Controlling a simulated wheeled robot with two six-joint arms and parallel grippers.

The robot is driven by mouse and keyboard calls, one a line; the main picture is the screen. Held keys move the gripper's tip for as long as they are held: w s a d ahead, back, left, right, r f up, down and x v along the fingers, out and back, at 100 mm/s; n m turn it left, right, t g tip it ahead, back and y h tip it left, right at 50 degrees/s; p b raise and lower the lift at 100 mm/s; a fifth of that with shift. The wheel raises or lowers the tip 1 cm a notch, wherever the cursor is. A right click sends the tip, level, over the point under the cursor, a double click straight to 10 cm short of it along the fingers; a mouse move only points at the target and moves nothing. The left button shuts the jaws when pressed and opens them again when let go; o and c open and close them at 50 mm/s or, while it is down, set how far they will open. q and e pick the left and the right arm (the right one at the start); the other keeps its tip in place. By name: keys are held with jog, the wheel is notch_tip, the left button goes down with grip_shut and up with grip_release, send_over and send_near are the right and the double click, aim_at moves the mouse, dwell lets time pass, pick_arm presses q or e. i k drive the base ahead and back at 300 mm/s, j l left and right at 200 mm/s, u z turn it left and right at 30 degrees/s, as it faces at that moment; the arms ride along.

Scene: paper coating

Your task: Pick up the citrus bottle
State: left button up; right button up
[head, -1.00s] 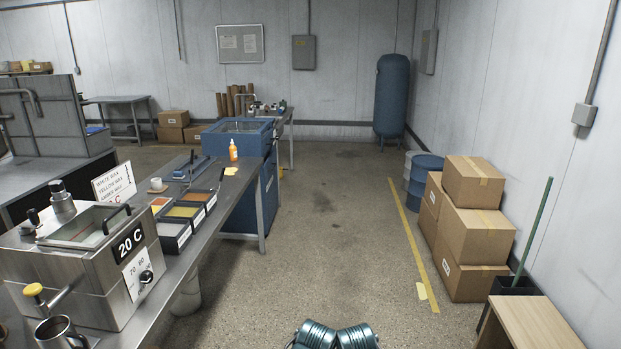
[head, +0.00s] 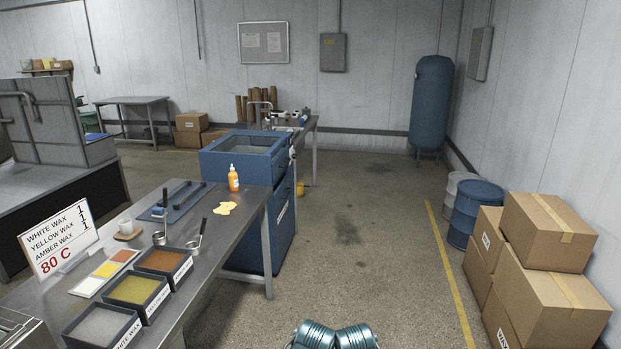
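The citrus bottle, orange with a white cap (head: 233,180), stands upright near the far right end of the steel table (head: 215,262), in front of the blue machine. A yellow puddle or cloth-like patch (head: 225,208) lies on the table just in front of it. Two teal ribbed parts of my own body show at the bottom edge. Neither of my grippers is in view, and nothing touches the bottle.
Boxes (head: 548,232) and a blue drum (head: 474,208) line the right wall. The middle floor is clear.

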aim_at(233, 177)
jog(key=i+u, duration=0.4)
jog(key=i, duration=0.3)
jog(key=i+l+u, duration=0.25)
jog(key=i+u, duration=0.15)
jog(key=i, duration=0.25)
jog(key=i+l+u, duration=0.1)
jog(key=i+l, duration=0.5)
jog(key=i+l+u, duration=0.1)
jog(key=i+l, duration=0.5)
jog(key=i+l+u, duration=0.1)
jog(key=i+l, duration=0.45)
jog(key=l, duration=0.3)
